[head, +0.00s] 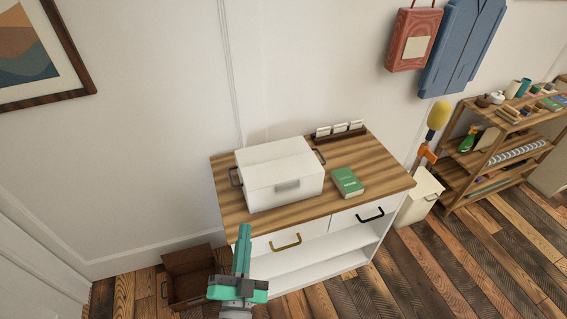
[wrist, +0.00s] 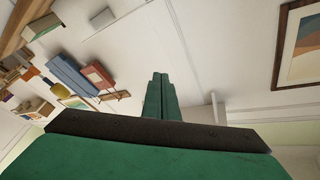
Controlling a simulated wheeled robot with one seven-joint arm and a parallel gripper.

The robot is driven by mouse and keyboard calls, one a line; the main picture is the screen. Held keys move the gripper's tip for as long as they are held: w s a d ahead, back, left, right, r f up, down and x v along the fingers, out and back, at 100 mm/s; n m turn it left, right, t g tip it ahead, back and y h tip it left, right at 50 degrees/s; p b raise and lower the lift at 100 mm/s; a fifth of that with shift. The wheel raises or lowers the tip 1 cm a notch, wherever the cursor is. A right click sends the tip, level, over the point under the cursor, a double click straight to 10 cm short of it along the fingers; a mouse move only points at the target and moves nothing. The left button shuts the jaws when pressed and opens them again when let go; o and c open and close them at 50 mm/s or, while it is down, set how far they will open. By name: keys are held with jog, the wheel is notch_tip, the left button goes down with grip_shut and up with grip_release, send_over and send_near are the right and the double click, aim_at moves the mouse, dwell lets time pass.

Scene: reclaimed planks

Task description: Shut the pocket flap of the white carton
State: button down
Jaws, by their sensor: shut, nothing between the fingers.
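The white carton (head: 278,175) stands on the wooden top of a white cabinet (head: 370,185), left of a green book (head: 347,182). A grey pull or plate (head: 287,185) shows on its front, with dark handles at its sides. A seam crosses the upper part; I cannot tell whether the pocket flap is open. My teal gripper (head: 244,230) is in front of the cabinet, below the carton in the head view, apart from it. Its fingers are together and empty, also in the wrist view (wrist: 161,78).
A dark rack with white cards (head: 340,130) stands behind the book. The cabinet has drawers with a brass handle (head: 286,243) and a black handle (head: 371,215). A brown crate (head: 190,275) is on the floor at left. A shelf (head: 500,150) stands at right.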

jog(key=w+a+r+n+t+y, duration=0.15)
jog(key=w+r+n+y, duration=0.6)
jog(key=w+r, duration=0.8)
jog(key=w+d+f+n+g+h, duration=0.1)
jog(key=w+d+f+n+g, duration=0.15)
jog(key=d+f, duration=0.5)
jog(key=w+d+f+n+g, duration=0.1)
jog(key=w+d+f+g, duration=0.25)
jog(key=d+f, duration=0.4)
send_over(283, 168)
jog(key=shift+s+f, duration=0.45)
jog(key=shift+f, duration=0.4)
jog(key=f, duration=0.1)
jog(key=w+f, duration=0.1)
jog(key=f, duration=0.1)
jog(key=shift+f, duration=0.55)
